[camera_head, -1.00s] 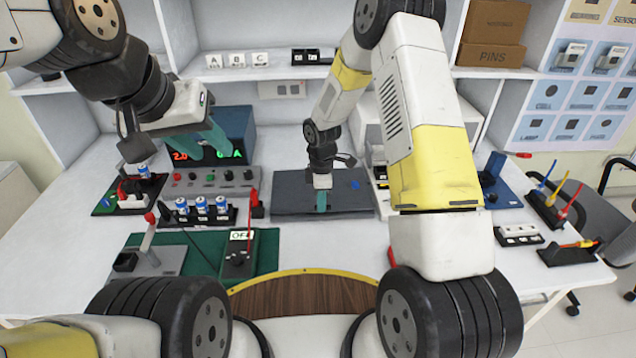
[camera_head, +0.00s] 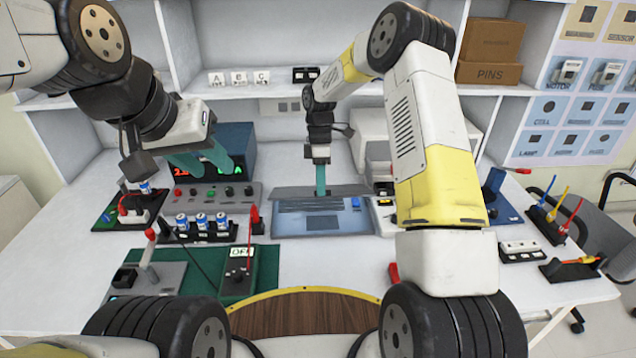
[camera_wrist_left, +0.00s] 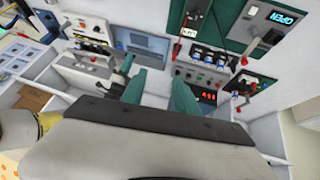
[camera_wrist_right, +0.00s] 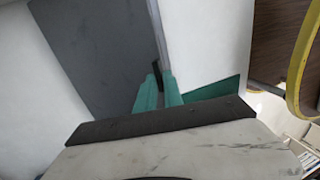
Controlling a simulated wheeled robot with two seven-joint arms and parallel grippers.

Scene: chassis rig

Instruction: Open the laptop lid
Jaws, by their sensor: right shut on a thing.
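The laptop base (camera_head: 345,224) lies on the table with its keyboard and touchpad in view; it also shows in the left wrist view (camera_wrist_left: 141,42). The laptop lid (camera_head: 353,191) is raised and shows as a thin dark strip at the back of the base. In the right wrist view the lid (camera_wrist_right: 95,45) is a dark grey panel. My right gripper (camera_head: 320,188) is at the lid's edge, its fingers (camera_wrist_right: 159,82) closed on a small black tab there. My left gripper (camera_head: 207,163) is open and empty above the power supply, its fingers apart (camera_wrist_left: 156,92).
The power supply (camera_head: 235,150) stands left of the laptop. A battery holder (camera_head: 203,233) and a green mat (camera_head: 262,268) with a switch box lie at the front left. A screwdriver rack (camera_head: 555,225) stands on the right. A shelf (camera_head: 270,92) runs behind.

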